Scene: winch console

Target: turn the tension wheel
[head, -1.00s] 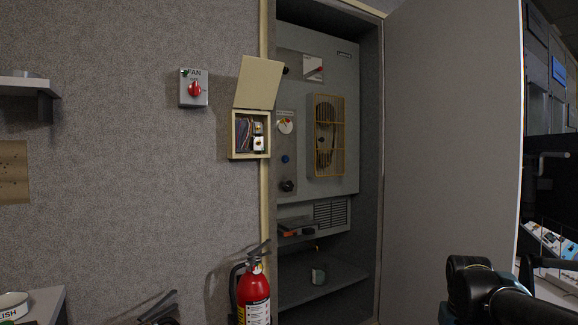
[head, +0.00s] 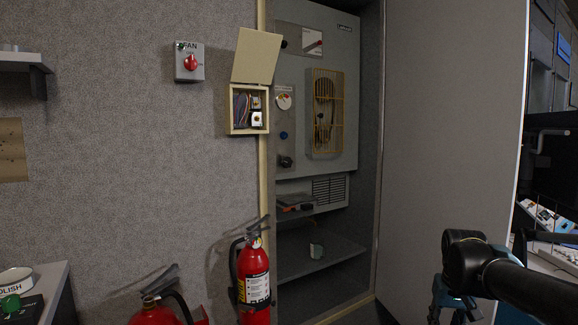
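A grey panel (head: 350,50) stands inside an open cabinet. A yellow wire guard (head: 341,112) is fixed on it, with a dark rounded shape behind the bars that may be the tension wheel; I cannot tell for sure. Left of the guard are a round dial (head: 284,102), a blue button (head: 284,135) and a dark knob (head: 286,161). My gripper (head: 455,306) is low at the right, in front of the cabinet's open door and well apart from the panel. It is partly cut off by the bottom edge, and its fingertips do not show clearly.
A red fire extinguisher (head: 254,285) stands before the cabinet's lower left; another red one (head: 156,315) shows at the bottom. The open door (head: 450,120) fills the right. An open box (head: 248,130) and a fan switch (head: 190,63) are on the wall.

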